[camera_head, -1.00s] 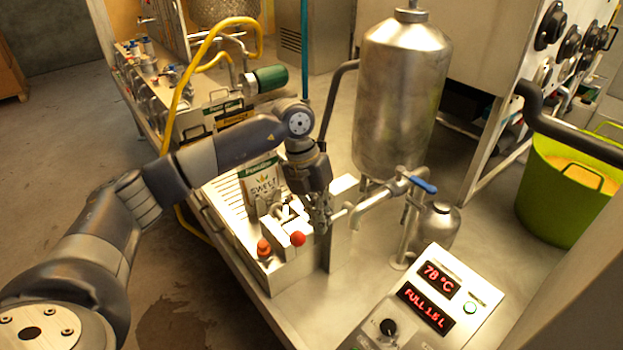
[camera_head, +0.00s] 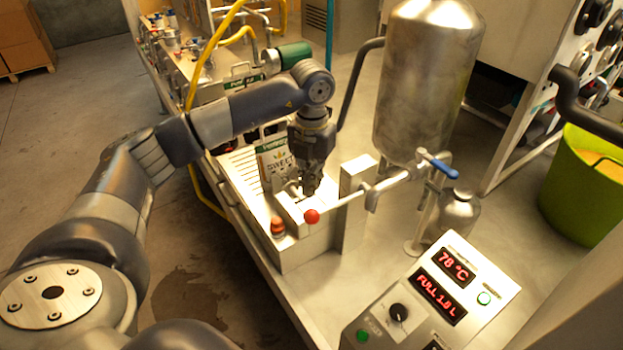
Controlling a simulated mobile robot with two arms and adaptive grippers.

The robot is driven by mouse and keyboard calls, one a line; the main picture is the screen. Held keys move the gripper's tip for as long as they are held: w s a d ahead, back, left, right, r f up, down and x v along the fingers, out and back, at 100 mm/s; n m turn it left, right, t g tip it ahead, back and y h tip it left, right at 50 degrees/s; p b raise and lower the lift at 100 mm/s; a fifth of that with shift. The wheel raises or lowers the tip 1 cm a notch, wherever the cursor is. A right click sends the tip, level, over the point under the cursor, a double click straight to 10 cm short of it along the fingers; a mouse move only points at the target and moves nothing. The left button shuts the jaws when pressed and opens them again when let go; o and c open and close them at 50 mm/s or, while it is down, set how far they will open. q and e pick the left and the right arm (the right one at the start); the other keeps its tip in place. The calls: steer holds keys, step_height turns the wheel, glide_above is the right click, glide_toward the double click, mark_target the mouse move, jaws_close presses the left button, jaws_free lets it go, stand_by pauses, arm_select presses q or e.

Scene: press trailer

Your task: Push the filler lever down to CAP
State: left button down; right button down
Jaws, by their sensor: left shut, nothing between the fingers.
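A red ball knob (camera_head: 311,216), which looks like the end of the filler lever, stands at the front of a pale metal filler block (camera_head: 308,248). A thin bar seems to run from near the knob past the upright post (camera_head: 356,215); I cannot tell whether it belongs to the lever. My left gripper (camera_head: 311,192) is shut and points down, just above the knob in the picture. I cannot tell whether it touches anything. No CAP mark is legible. A printed pouch (camera_head: 276,160) stands behind the block. My right gripper is out of view.
A steel tank (camera_head: 425,85) and a blue-handled tap (camera_head: 438,165) stand to the right. A control box (camera_head: 440,290) reads 78 °C and FULL 1.8 L. A green bucket (camera_head: 580,190) stands far right.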

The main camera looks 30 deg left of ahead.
mark_target(312, 211)
arm_select(q)
steer(key=shift+f+b, duration=0.75)
steer(key=shift+f, duration=0.65)
steer(key=shift+f+b, duration=2.05)
steer(key=shift+f, duration=1.3)
steer(key=shift+w+d+f+b, duration=0.1)
steer(key=shift+w+f+b, duration=0.05)
steer(key=shift+f+b, duration=0.5)
steer(key=shift+w+d+f+b, duration=0.1)
steer(key=shift+f+b, duration=0.35)
steer(key=shift+f, duration=0.35)
steer(key=shift+w+f+b, duration=0.3)
steer(key=shift+f+b, duration=0.35)
steer(key=shift+f, duration=0.15)
step_height(312, 211, up, 10)
steer(key=p, duration=0.6)
steer(key=shift+r+p, duration=0.1)
steer(key=shift+p, duration=0.25)
steer(key=shift+d, duration=0.1)
